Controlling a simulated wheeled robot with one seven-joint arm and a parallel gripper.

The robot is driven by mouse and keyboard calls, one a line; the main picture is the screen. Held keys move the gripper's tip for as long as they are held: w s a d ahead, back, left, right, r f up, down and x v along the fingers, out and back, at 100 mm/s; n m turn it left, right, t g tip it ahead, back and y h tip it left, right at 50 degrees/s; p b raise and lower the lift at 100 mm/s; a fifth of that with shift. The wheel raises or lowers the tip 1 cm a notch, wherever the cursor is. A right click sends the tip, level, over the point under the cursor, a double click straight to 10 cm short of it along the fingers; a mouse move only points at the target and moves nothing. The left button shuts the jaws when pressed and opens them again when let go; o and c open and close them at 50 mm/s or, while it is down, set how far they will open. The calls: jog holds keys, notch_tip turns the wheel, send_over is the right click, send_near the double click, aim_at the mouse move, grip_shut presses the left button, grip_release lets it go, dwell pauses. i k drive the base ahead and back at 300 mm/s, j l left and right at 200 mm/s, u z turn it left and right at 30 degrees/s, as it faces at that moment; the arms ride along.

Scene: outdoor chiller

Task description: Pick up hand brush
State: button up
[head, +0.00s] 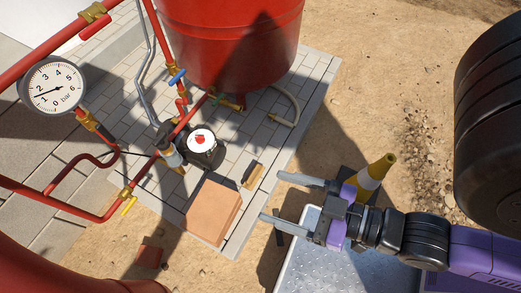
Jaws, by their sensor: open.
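A small hand brush (253,176) with a tan wooden part and a dark part lies on the grey paving, to the right of a tan block. My gripper (271,196) comes in from the right with its two fingers spread apart and nothing between them. The upper fingertip is a little right of the brush in the picture; the lower one is below and right of it. The gripper looks apart from the brush, but its height above the paving is hard to tell.
The tan block (210,210) sits beside the brush. A black round device (204,153), a red tank (230,45) and red pipes with a pressure gauge (52,88) stand behind and left. A yellow-white cone (375,174) and metal plate (325,268) are near my arm.

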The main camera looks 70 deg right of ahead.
aim_at(252, 179)
jog(key=k+j+z, duration=0.1)
jog(key=k+z, duration=0.55)
jog(key=k, duration=0.25)
